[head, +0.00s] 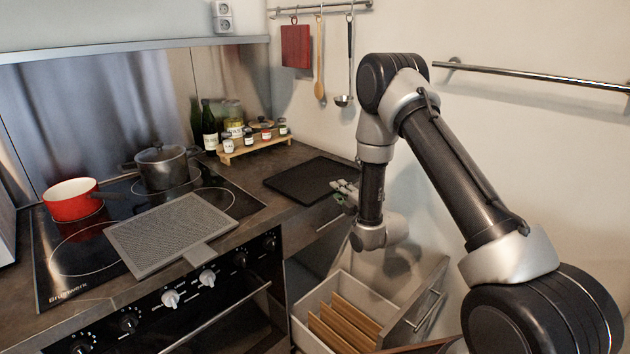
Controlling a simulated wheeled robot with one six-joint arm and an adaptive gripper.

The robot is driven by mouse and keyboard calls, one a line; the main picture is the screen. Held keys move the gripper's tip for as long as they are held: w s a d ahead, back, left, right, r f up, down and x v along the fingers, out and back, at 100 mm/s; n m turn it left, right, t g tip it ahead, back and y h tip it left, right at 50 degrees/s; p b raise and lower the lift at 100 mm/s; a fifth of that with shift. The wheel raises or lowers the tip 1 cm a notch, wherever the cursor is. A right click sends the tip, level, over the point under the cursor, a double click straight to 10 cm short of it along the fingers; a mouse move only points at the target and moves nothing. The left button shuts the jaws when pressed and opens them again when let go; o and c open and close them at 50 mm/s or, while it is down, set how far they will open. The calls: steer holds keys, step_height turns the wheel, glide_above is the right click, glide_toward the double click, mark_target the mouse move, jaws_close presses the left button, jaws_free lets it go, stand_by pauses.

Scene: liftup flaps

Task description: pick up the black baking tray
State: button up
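The black baking tray (300,180) lies flat on the dark countertop, to the right of the hob and in front of the spice rack. My gripper (342,190) is at the tray's right edge, at the end of my arm, which comes down from the right. The gripper is small in the picture and partly hidden by my wrist. I cannot tell whether its fingers touch the tray or whether they are open or shut.
An open drawer (310,340) with wooden dividers is below my wrist. A grey perforated panel with a handle (170,234) lies over the hob's front. A red pot (72,203) and dark pot (161,168) stand behind it. A spice rack (256,147) is behind the tray.

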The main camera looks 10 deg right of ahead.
jaws_close()
steer(key=shift+r, duration=0.1)
